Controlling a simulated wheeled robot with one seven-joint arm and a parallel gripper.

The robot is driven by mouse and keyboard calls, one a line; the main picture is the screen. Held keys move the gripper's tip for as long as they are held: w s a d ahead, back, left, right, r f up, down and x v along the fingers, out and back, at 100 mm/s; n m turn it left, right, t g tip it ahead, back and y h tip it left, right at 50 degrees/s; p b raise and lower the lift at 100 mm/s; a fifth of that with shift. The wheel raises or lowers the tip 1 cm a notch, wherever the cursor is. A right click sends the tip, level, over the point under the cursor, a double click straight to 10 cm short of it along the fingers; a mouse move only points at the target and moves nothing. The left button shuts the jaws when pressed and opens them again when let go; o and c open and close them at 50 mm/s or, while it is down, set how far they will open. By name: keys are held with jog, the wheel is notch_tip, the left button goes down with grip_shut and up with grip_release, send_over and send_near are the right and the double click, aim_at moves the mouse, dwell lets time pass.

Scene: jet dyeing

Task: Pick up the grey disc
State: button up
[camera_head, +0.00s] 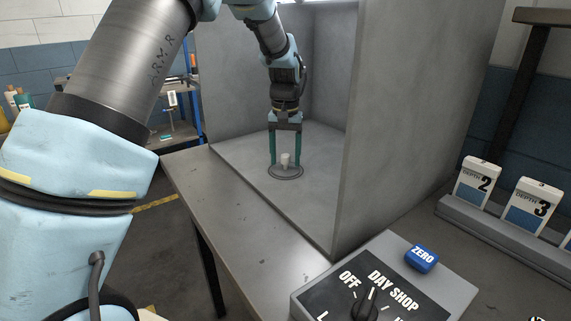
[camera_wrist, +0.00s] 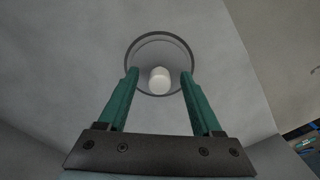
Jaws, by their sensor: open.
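The grey disc (camera_head: 285,177) lies flat on the floor of the grey booth, its dark rim showing as a ring. In the wrist view the disc (camera_wrist: 172,47) is round with a dark rim. A small white cylinder (camera_head: 285,160) stands up from its middle; in the wrist view the cylinder (camera_wrist: 159,78) sits between my fingertips. My gripper (camera_head: 286,163) has two green fingers and points straight down over the disc. It is open, one finger on each side of the cylinder, with a gap on both sides. I cannot tell whether the fingertips touch the disc.
The booth has a back wall and side walls, with the right wall (camera_head: 400,110) close to my arm. Numbered cards (camera_head: 478,182) stand at right. The booth floor around the disc is clear.

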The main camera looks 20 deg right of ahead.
grip_shut()
dwell(0.5)
